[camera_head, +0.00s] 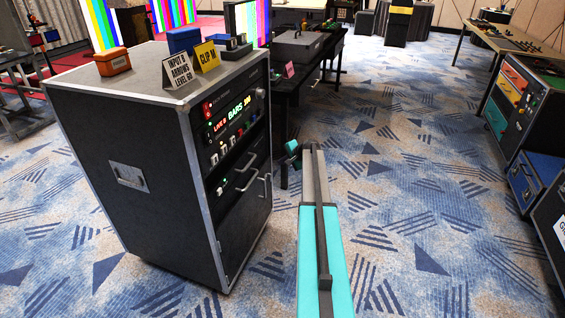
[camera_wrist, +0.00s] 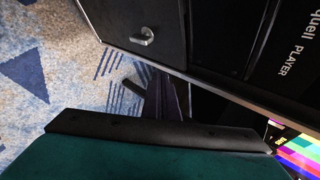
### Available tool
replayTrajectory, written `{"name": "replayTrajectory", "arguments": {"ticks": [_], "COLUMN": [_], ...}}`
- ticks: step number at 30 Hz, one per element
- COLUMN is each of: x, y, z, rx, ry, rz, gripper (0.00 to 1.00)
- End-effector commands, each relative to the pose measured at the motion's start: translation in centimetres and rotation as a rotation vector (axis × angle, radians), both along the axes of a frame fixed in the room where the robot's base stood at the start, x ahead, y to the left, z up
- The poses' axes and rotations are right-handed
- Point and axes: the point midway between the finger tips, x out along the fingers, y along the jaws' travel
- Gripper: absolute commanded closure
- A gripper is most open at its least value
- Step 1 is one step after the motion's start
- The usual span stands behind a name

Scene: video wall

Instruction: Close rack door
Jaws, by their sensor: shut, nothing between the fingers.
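The rack (camera_head: 150,160) is a tall black case with metal edges at the left in the head view. Its front carries lit equipment, with dark lower panels and metal handles (camera_head: 246,172) below. I cannot tell for sure which panel is the rack door or how far it stands open. In the wrist view a dark panel (camera_wrist: 120,20) with a metal handle (camera_wrist: 143,37) shows close by, next to black units lettered "PLAYER". My gripper (camera_head: 292,148), teal and dark, is to the right of the rack front, apart from the handles, shut and empty. Its fingertips are small and partly hidden.
A black table (camera_head: 305,75) with a grey case stands behind the rack. Signs and small boxes sit on the rack top (camera_head: 165,88). Another equipment rack (camera_head: 522,105) and a blue case (camera_head: 535,178) stand at the right. The patterned carpet (camera_head: 410,190) between is clear.

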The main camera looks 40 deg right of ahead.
Motion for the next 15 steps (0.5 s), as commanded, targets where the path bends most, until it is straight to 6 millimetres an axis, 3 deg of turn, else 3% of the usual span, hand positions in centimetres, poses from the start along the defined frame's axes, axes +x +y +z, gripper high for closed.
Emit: {"name": "replayTrajectory", "arguments": {"ticks": [15], "x": [-2.3], "y": [-1.2], "z": [0.6], "rx": [-0.002], "ry": [-0.001], "rz": [0.010], "gripper": [1.00]}}
